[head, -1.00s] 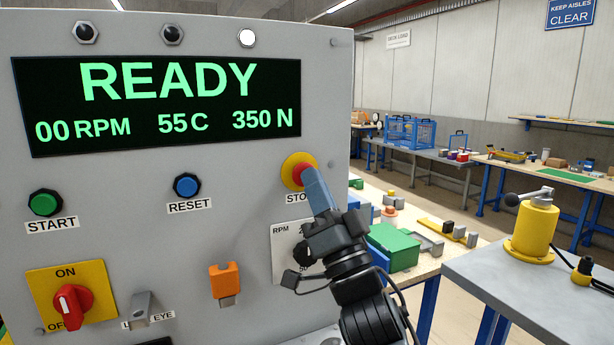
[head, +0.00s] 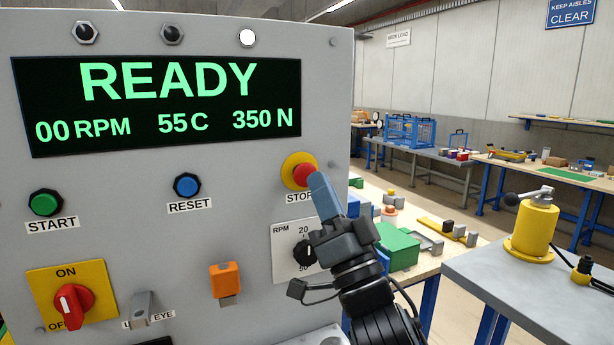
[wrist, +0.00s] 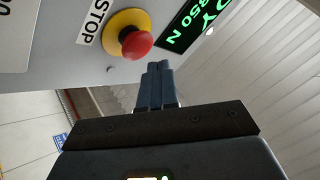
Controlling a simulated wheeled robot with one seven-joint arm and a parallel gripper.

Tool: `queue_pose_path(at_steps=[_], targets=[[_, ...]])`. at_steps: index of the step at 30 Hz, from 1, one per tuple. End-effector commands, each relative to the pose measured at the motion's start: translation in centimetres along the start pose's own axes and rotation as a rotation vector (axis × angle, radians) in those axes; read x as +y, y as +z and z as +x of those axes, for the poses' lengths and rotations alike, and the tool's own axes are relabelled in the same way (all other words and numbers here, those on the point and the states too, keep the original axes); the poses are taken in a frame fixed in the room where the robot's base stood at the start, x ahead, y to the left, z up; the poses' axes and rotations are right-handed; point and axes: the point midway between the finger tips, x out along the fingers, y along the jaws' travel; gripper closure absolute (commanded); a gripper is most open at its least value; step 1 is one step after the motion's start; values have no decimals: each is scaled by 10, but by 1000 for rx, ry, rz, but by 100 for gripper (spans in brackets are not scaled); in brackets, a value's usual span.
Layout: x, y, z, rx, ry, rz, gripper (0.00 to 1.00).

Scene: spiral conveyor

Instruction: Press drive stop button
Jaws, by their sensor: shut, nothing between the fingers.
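The red stop button (head: 304,175) on its yellow collar sits at the right of the grey control panel (head: 130,190), above a STOP label. It also shows in the wrist view (wrist: 137,45), with its red cap standing out from the collar. My gripper (head: 318,180) is shut and empty, its blue fingertips just right of and below the button in the head view. In the wrist view the fingertips (wrist: 158,68) are beside the red cap, with a small gap between them. The display (head: 160,105) reads READY, 00 RPM, 55 C, 350 N.
A green start button (head: 45,203), a blue reset button (head: 187,186), a red switch (head: 70,305) and an RPM dial (head: 303,254) share the panel. A table with a green box (head: 400,248) stands behind my arm. A yellow cylinder (head: 535,230) is at right.

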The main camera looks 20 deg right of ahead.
Motion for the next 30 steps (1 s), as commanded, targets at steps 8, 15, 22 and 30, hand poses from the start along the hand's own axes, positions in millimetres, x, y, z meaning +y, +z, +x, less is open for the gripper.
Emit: queue_pose_path(at_steps=[8,15,22,30], targets=[[-13,-12,-19,-1,0,0,100],[-22,-22,-30,-1,0,-1,100],[-23,-23,-31,0,0,-1,100],[-23,-23,-31,0,0,0,100]])
